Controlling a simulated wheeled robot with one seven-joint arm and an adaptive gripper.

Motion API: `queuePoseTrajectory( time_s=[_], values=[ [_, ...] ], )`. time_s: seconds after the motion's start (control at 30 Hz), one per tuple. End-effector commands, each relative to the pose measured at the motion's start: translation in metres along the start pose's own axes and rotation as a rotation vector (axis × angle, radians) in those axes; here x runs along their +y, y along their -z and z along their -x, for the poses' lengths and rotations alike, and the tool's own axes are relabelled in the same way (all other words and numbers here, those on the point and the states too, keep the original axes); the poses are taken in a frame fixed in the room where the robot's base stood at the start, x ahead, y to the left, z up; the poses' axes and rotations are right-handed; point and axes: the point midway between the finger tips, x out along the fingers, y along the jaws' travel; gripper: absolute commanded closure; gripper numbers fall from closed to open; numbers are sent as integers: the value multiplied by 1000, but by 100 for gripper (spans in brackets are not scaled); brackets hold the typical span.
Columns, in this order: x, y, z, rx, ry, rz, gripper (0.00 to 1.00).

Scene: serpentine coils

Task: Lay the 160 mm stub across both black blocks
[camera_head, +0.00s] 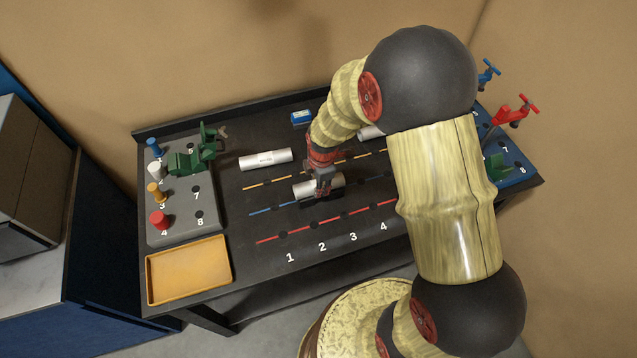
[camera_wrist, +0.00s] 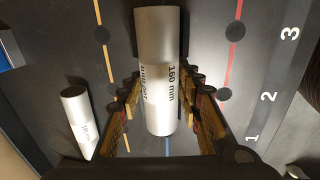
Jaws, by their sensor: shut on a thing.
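The 160 mm stub (camera_wrist: 158,70) is a silver-white cylinder, its printed label readable in the wrist view. My gripper (camera_wrist: 168,108) has its fingers on both sides of it and is shut on it. In the head view my gripper (camera_head: 323,187) holds the stub (camera_head: 302,190) near the blue line, around the middle of the dark table. How far the stub is above the table is hard to tell. I cannot make out the two black blocks against the dark top.
Another white stub (camera_head: 265,159) lies at the back left, also in the wrist view (camera_wrist: 77,122). A third (camera_head: 371,132) is partly behind my arm. A green vise (camera_head: 190,160), colored pegs, a yellow tray (camera_head: 188,270) and a blue box (camera_head: 301,118) stand around. Valves (camera_head: 513,110) are at right.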

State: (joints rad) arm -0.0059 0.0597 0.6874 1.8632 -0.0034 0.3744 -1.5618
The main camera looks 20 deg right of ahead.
Motion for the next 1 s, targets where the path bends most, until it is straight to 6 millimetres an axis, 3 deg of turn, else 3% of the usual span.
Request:
queuePoseTrajectory(
  time_s=[0.37, 0.7, 0.87, 1.0],
  values=[
    [0, 0, 0, 0, 0, 0, 45],
    [0, 0, 2, 0, 1, 0, 44],
    [1, 0, 18, 0, -3, 0, 44],
    [2, 0, 45, 0, -5, 0, 44]
  ],
)
